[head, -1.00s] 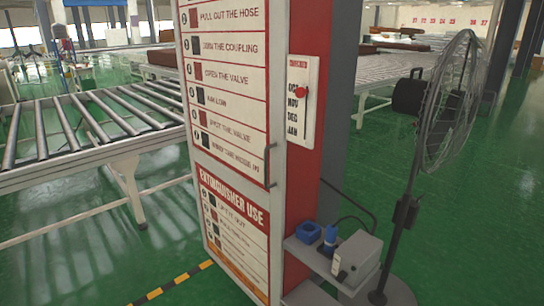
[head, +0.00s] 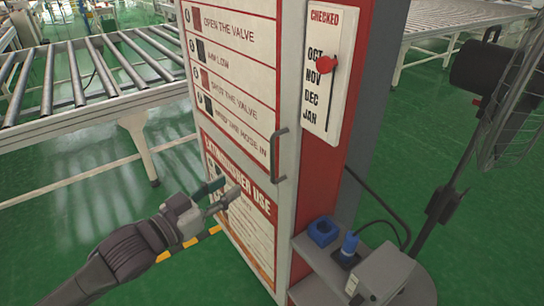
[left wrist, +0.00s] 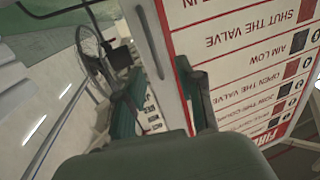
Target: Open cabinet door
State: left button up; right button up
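The cabinet door (head: 235,105) is the tall white panel printed with red instruction text, and it looks closed. Its grey bar handle (head: 276,157) stands upright near the door's right edge. My left gripper (head: 226,193) is in front of the door's lower part, left of and below the handle, and apart from it. Its fingers are spread and nothing is between them. In the left wrist view the open fingers (left wrist: 158,88) face the cabinet, with the printed panel upside down on the right (left wrist: 245,65). My right gripper is not in view.
A side shelf (head: 325,272) with blue sockets and a grey box juts out at the cabinet's lower right. A standing fan (head: 480,130) is at the right. A roller conveyor (head: 95,85) lies behind on the left.

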aim_at(271, 159)
pick_arm(q)
jog(key=shift+h, duration=0.3)
jog(key=p+x, duration=0.1)
jog(key=x, duration=0.8)
jog(key=d+r+p+x, duration=0.1)
jog(key=x, duration=0.4)
jog(key=shift+s+r+p, duration=0.1)
jog(key=shift+s+p, duration=0.2)
jog(key=shift+s, duration=0.15)
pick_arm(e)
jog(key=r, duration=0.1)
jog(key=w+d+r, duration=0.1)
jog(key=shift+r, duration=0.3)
pick_arm(q)
jog(key=shift+a, duration=0.1)
grip_shut()
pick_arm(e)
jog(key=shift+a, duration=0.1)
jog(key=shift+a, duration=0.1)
